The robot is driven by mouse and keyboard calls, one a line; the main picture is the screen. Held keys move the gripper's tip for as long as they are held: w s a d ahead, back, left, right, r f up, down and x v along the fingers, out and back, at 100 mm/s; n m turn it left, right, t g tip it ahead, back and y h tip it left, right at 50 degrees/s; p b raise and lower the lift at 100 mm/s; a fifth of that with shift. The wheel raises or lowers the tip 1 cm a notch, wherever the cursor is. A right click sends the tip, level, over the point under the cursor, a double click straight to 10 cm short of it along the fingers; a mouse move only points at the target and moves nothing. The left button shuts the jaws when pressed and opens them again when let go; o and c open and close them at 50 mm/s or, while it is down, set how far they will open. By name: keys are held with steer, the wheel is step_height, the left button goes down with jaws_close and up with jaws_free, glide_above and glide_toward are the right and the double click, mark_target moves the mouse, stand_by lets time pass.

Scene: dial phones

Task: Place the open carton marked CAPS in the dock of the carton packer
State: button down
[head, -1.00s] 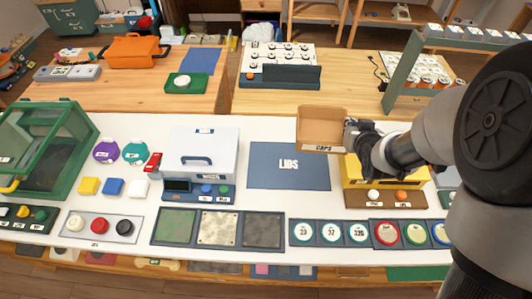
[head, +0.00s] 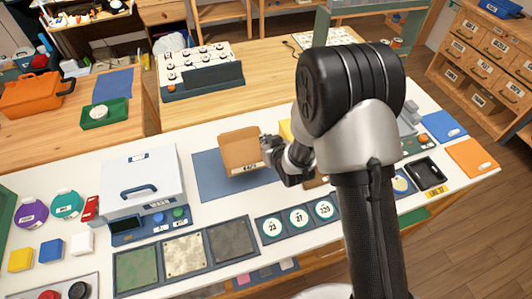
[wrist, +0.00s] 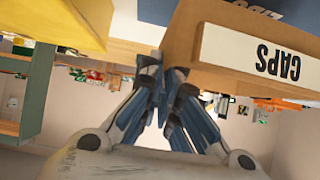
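The open brown carton (head: 240,152) shows its CAPS label in both views; in the wrist view the carton (wrist: 215,50) fills the upper right, its label upside down. My gripper (head: 268,145) is at the carton's right side in the head view. Its fingers (wrist: 165,85) are closed together on the carton's edge in the wrist view. The carton appears held up, overlapping the blue LIDS mat. The yellow carton packer (head: 286,131) is mostly hidden behind my arm; its yellow body (wrist: 60,25) also shows in the wrist view. I cannot see its dock.
A white case (head: 140,180) stands further left. Round number tiles (head: 298,217) and textured panels (head: 187,250) line the front. A black tray (head: 426,173) and an orange panel (head: 472,157) lie at the right.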

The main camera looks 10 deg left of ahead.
steer(key=shift+f+b, duration=0.55)
steer(key=shift+f, duration=1.65)
steer(key=shift+f, duration=0.2)
steer(key=c, duration=1.8)
jaws_free()
steer(key=shift+s+d+r, duration=0.1)
steer(key=shift+s+r, duration=0.05)
steer(key=shift+r, duration=0.25)
steer(key=p+v, duration=0.2)
steer(key=v, duration=0.9)
steer(key=shift+s, duration=0.2)
